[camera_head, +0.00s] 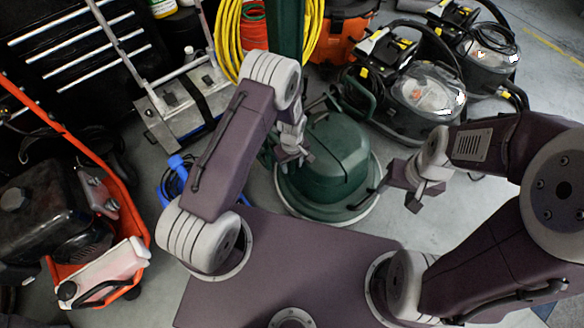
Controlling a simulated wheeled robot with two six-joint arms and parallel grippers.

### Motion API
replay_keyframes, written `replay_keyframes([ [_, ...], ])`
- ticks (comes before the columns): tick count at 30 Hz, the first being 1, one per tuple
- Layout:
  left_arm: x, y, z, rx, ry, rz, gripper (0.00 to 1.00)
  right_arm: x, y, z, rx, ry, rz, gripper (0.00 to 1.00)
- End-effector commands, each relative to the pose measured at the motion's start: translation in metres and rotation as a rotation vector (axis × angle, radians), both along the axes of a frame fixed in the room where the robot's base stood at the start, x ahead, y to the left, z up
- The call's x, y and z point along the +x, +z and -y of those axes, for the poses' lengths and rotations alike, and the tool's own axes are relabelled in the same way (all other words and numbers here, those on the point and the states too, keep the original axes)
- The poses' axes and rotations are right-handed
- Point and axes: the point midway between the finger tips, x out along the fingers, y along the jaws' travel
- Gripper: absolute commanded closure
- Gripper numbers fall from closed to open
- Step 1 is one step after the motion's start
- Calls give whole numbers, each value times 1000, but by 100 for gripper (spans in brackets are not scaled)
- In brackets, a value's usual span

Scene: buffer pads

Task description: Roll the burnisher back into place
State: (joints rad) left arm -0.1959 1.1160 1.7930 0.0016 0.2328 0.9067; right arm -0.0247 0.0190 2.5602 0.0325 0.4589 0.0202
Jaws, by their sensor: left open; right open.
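The burnisher (327,165) is a dark green machine with a rounded body on a wide round base, standing upright on the floor in the middle of the head view. Its green upright post (287,32) rises behind my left arm to the top edge. My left gripper (296,161) is open at the burnisher's near left side and covers part of its body. My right gripper (398,193) is open beside the burnisher's right side. Whether either gripper touches it I cannot tell. Parts of the post and handle are hidden by my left arm.
Grey-black vacuum machines (422,98) stand close behind to the right. An orange-framed machine (55,195) is at the left, with a metal cart (180,118) behind it. Yellow hose (231,35) hangs at the back, near an orange vacuum (343,33). Bare floor shows right of the burnisher.

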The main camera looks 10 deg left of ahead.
Motion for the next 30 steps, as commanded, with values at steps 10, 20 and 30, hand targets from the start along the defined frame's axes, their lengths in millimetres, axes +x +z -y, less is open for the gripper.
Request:
replay_keyframes([
  [10,0,-9,0,-1,0,1,57,0,-4,0,0,0,0,42],
  [20,1,-8,0,-1,-1,2,100,0,-4,0,0,0,0,42],
  [30,1,-8,1,-1,-2,3,100,0,-4,0,0,0,0,42],
])
